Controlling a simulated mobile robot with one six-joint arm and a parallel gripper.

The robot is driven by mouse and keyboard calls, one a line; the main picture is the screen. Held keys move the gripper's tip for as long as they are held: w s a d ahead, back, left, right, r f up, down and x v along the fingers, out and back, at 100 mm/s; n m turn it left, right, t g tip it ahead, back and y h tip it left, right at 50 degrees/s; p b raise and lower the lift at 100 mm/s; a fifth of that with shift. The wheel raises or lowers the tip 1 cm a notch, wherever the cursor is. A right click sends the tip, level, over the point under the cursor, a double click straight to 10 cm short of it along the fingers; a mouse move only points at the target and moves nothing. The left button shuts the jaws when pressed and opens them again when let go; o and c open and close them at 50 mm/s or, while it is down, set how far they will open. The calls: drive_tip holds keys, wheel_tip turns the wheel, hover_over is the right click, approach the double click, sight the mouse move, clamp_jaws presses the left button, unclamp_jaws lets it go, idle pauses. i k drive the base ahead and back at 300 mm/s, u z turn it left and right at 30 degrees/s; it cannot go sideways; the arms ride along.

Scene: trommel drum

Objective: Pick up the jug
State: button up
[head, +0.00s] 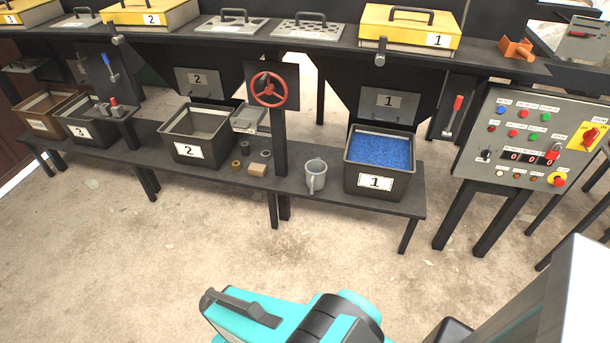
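The jug (315,177) is a small grey open-topped vessel with a handle on its front side. It stands upright on the low black bench, just left of the bin labelled 1. My gripper (238,306) seems to be the dark part at the end of my teal arm, at the bottom of the head view. It is well in front of the bench and apart from the jug. Its fingers cannot be made out clearly, so its opening does not show.
A bin labelled 1 (378,179) with blue granules stands right of the jug. Small blocks and cylinders (258,169) lie to its left, near a bench post with a red handwheel (269,89). A control panel (527,139) stands at right. The floor in front is clear.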

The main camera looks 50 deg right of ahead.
sight(315, 169)
drive_tip(key=z, duration=0.1)
drive_tip(key=i, duration=0.95)
drive_tip(key=z, duration=0.3)
